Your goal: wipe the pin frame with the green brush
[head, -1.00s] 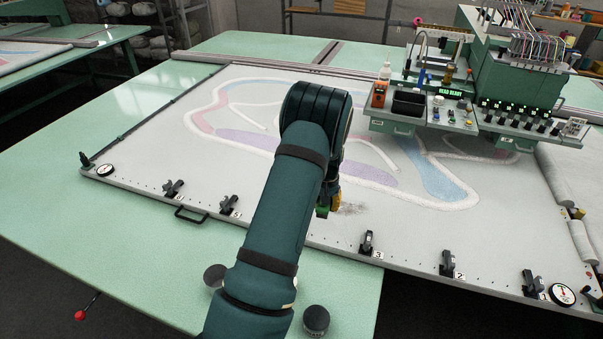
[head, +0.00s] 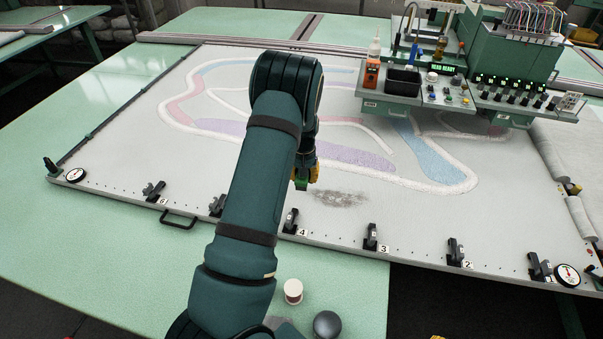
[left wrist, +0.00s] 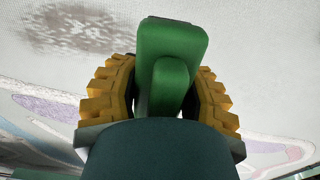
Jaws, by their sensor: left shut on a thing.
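The pin frame (head: 335,242) is a wide frame with pale backing cloth stretched over it and black clamps along its front edge. A grey-brown speckled patch (head: 341,199) lies on the cloth near the front and also shows at the upper left in the left wrist view (left wrist: 68,33). My left gripper (head: 304,178) is shut on the green brush (left wrist: 170,55), left of the patch and a little farther back. The brush's green body shows between yellow fingers; its bristles are hidden. I cannot tell whether it touches the cloth. My right gripper is not recognisable.
A green tufting machine (head: 510,65) with a control panel (head: 450,94) overhangs the frame's back right. A spool (head: 293,291) and a dark round knob (head: 327,324) sit at the green table's front. Rolled cloth (head: 560,155) lies at the right. A small yellow bit shows at the bottom edge.

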